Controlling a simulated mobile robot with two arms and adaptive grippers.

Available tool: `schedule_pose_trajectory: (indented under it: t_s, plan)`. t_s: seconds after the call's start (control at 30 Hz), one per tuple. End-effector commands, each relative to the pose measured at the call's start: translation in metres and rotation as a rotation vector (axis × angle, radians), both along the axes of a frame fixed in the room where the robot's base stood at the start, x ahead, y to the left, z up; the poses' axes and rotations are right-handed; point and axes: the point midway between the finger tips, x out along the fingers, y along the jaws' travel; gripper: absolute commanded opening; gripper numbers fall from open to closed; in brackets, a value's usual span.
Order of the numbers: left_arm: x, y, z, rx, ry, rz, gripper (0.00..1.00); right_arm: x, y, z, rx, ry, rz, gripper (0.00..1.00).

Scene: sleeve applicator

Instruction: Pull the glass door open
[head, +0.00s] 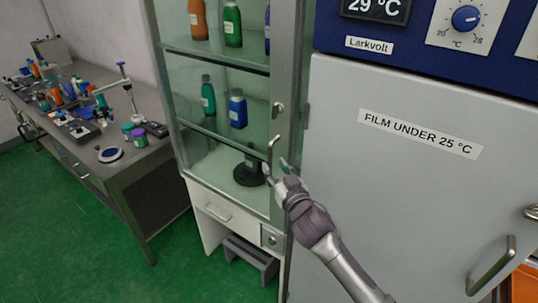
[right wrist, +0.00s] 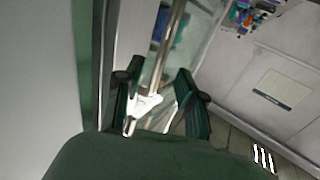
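The glass door (head: 222,110) fronts a tall grey-framed cabinet in the head view and looks closed. Its upright metal handle (head: 272,149) is on the right side of the door frame. My right gripper (head: 276,167) is at the handle's lower part. In the right wrist view the two dark fingers (right wrist: 157,98) stand apart, with the handle bar (right wrist: 165,48) running between them. A gap shows between the bar and the right finger; contact with the left finger is unclear. My left gripper is in neither view.
Bottles (head: 238,108) and a dark round-based object (head: 248,173) stand behind the glass. A grey Larkvolt unit (head: 400,190) stands close on the right. A cluttered bench (head: 150,165) is at left. Green floor (head: 70,235) lies open in front; a grey step (head: 250,257) sits below the cabinet.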

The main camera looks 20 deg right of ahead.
Motion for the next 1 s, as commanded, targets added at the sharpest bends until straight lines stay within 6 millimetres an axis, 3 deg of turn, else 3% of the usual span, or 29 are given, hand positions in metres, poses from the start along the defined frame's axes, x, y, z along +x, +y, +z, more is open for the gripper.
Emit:
schedule_pose_trajectory:
  t_s: [0.1,0.3,0.67,0.9,1.0]
  plan:
    - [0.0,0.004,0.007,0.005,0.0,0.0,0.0,0.022,0.002,0.002,0.0,0.001,0.0,0.39]
    - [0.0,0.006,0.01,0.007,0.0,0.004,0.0,0.042,0.003,0.0,0.001,0.002,0.0,0.39]
    - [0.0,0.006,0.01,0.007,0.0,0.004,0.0,0.046,0.004,-0.001,0.0,0.001,0.0,0.39]
    - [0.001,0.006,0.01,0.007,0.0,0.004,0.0,0.046,0.003,-0.001,0.001,0.001,0.0,0.0]
    - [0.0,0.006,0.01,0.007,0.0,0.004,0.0,0.046,0.003,-0.001,0.001,0.001,0.0,0.0]
